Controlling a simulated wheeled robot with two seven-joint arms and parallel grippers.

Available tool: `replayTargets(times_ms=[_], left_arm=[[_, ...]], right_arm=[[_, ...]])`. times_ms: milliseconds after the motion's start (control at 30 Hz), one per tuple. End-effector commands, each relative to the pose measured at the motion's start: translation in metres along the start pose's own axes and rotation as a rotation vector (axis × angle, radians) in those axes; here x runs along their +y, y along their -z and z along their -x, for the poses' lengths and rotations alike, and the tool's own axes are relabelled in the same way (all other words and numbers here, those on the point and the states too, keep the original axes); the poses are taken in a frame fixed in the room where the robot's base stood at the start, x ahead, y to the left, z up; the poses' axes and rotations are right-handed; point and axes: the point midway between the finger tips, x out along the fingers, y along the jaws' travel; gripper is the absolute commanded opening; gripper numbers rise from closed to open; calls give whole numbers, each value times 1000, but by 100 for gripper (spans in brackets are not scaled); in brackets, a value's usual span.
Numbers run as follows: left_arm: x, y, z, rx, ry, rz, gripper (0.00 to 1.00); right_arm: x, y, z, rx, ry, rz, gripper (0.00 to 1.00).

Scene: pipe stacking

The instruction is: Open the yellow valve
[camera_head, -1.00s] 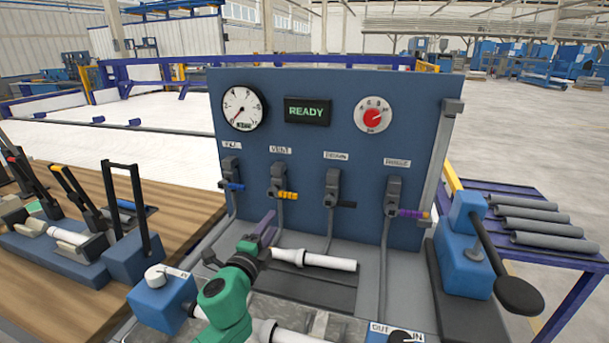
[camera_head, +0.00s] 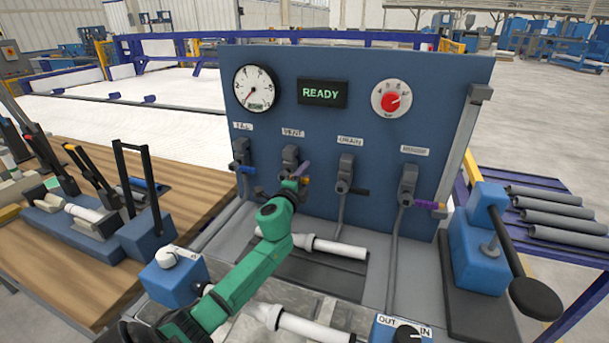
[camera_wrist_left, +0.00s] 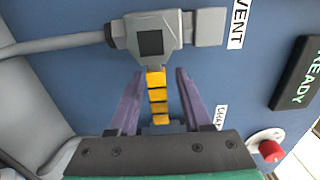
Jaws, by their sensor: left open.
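The yellow valve is the one under the VENT label on the blue panel. Its grey body (camera_head: 290,155) shows in the head view, with its handle mostly hidden by my gripper. In the left wrist view the yellow banded handle (camera_wrist_left: 158,95) lies between the two purple fingers of my left gripper (camera_wrist_left: 158,100). The fingers are open, with a gap on each side of the handle. In the head view my left gripper (camera_head: 296,178) is at this valve, on the green arm. My right gripper is not in view.
Valves with blue (camera_head: 247,170), black (camera_head: 360,191) and purple (camera_head: 428,205) handles flank it. White pipes (camera_head: 340,247) lie below the panel. The display (camera_head: 322,93) reads READY. A blue lever unit (camera_head: 480,250) stands at right, a wooden bench (camera_head: 190,190) at left.

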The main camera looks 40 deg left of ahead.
Motion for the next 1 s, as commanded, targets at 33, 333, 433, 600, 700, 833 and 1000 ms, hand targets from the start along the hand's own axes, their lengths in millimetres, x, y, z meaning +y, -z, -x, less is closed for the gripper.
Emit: replayTargets(times_ms=[33, 333, 433, 600, 700, 833, 1000], left_arm=[[0, 0, -1, 0, 0, 0, 49], [0, 0, 0, 0, -1, -1, 0], [1, 0, 0, 0, -1, -1, 0], [1, 0, 0, 0, -1, -1, 0], [1, 0, 0, 0, -2, -1, 0], [1, 0, 0, 0, -2, 0, 0], [2, 0, 0, 0, -2, 0, 0]], right_arm=[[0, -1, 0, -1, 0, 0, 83], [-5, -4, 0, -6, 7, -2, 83], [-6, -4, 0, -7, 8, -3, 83], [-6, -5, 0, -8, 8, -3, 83], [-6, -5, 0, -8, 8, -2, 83], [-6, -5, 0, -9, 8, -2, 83], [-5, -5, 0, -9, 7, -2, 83]])
